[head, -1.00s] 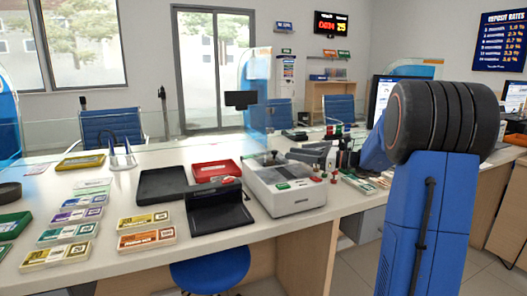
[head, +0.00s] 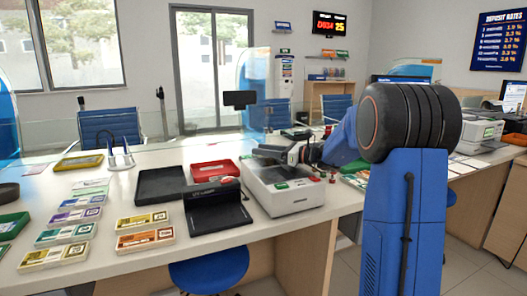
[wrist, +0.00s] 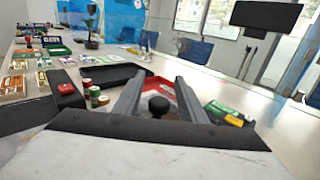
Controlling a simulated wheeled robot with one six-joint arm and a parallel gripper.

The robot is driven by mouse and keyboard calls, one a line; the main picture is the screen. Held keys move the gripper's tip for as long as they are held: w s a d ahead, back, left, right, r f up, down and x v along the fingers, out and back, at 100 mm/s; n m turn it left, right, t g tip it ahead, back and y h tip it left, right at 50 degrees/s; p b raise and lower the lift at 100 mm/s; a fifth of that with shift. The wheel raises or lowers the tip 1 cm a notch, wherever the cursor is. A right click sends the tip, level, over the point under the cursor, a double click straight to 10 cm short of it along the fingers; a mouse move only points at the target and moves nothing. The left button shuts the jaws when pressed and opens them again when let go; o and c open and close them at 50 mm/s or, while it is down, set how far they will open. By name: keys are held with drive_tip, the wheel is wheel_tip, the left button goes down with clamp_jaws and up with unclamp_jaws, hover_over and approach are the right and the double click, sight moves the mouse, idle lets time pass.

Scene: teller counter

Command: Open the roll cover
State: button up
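The white and grey machine (head: 285,190) stands on the counter in the middle of the head view, with a green label on its front. I take its top as the roll cover; it looks closed, though my arm hides part of it. My gripper (head: 268,153) is low over the machine's top, reaching in from the right. In the wrist view my gripper (wrist: 161,88) is open, its two grey fingers apart. A round black knob (wrist: 159,106) shows between the fingers. I cannot tell whether either finger touches it. The knob is hidden in the head view.
A red tray (head: 214,170), a black tray (head: 160,186) and a black device (head: 217,207) stand left of the machine. Banknote bundles (head: 144,231) lie farther left. A clear screen runs behind the counter. Small red and green objects (wrist: 97,96) show near the left finger.

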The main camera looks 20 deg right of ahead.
clamp_jaws()
